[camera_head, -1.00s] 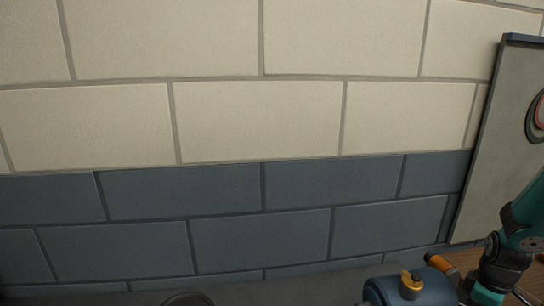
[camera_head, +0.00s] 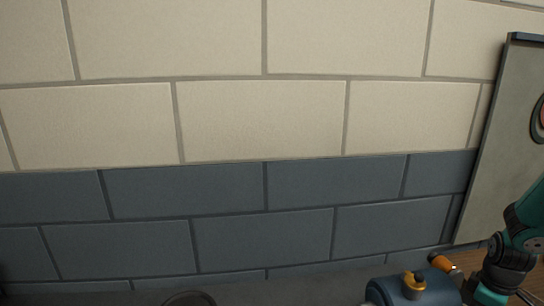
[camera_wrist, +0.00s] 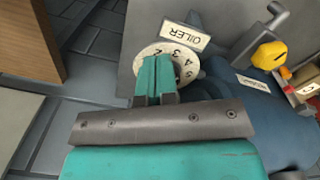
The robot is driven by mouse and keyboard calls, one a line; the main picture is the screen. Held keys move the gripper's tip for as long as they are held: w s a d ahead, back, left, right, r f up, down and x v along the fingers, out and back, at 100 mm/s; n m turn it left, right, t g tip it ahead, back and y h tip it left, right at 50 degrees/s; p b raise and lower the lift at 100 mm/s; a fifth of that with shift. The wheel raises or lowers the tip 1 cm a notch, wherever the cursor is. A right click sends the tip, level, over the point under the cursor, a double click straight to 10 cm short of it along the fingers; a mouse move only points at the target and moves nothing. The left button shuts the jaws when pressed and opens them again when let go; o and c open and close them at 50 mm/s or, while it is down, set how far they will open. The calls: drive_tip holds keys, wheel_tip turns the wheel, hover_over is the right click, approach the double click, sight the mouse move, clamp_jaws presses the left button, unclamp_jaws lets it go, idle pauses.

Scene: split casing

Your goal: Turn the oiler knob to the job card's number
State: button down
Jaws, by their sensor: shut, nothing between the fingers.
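In the wrist view the oiler dial (camera_wrist: 186,65) is a pale round plate with dark numbers; a 3, 4 and 5 seem to show along its upper right. A white OILER label (camera_wrist: 185,37) is beside it. My gripper (camera_wrist: 155,62) has its two teal fingers shut together, with nothing seen between them. The fingertips lie over the middle of the dial and hide any knob or pointer there. I cannot tell whether they touch it. No job card can be made out for sure in either view.
A blue casing (camera_wrist: 262,110) with a yellow knob (camera_wrist: 270,55) stands right of the dial; the casing also shows in the head view (camera_head: 428,293). An orange-ended part (camera_head: 440,262) is close by. A grey board (camera_head: 495,150) stands at right against the brick wall (camera_head: 260,115). A wooden block (camera_wrist: 32,42) is at left.

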drive_tip(key=shift+s+a+f, duration=0.3)
drive_tip(key=shift+s+f, duration=0.15)
drive_tip(key=shift+f, duration=0.2)
drive_tip(key=shift+w+d+r+p, duration=0.1)
drive_tip(key=shift+r+p, duration=0.5)
drive_tip(key=shift+p, duration=0.05)
drive_tip(key=r+p, duration=0.3)
drive_tip(key=r, duration=0.2)
drive_tip(key=shift+d+p, duration=0.2)
drive_tip(key=shift+p, duration=0.15)
drive_tip(key=shift+w, duration=0.1)
